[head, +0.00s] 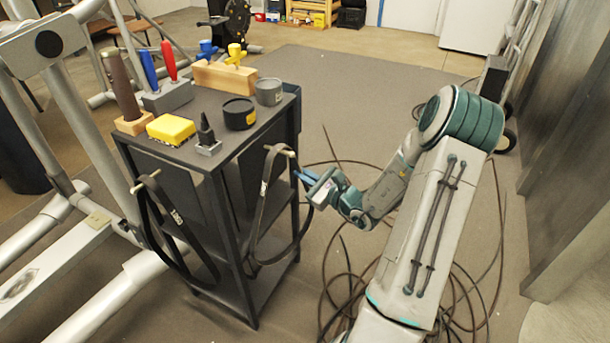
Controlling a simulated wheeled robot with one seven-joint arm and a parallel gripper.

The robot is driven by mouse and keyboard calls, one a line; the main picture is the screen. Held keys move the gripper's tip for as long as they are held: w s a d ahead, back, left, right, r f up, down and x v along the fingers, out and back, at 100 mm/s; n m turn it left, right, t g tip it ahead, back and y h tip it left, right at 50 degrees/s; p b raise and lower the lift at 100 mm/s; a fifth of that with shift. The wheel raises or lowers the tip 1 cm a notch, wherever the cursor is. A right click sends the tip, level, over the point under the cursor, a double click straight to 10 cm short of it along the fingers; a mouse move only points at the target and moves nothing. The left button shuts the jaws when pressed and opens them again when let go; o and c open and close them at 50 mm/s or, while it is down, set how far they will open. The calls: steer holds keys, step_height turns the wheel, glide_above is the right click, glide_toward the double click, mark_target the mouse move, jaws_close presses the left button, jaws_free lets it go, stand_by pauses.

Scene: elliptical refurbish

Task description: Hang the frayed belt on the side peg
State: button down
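Two dark belts hang as long loops from pegs on the black cart (215,165). One belt (177,250) hangs on the left peg (145,183) at the cart's front-left. The other belt (263,205) hangs around the right peg (283,151) on the cart's right side. Both carry small pale labels; I cannot tell from the head view which is frayed. My gripper (303,177) is just right of and below the right peg, its blue fingers pointing at the belt's upper right strand. Whether the fingers touch the strand, or are open or shut, is too small to tell.
The cart top holds a yellow sponge (171,129), black tin (239,113), grey tin (269,91), wooden block (225,77) and tool holder (168,95). A grey machine frame (75,115) stands left. Cables (340,270) lie on the floor; a wall panel (570,160) is at right.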

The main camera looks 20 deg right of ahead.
stand_by(0.4)
steer(key=c, duration=1.6)
jaws_free()
steer(key=shift+o, duration=0.2)
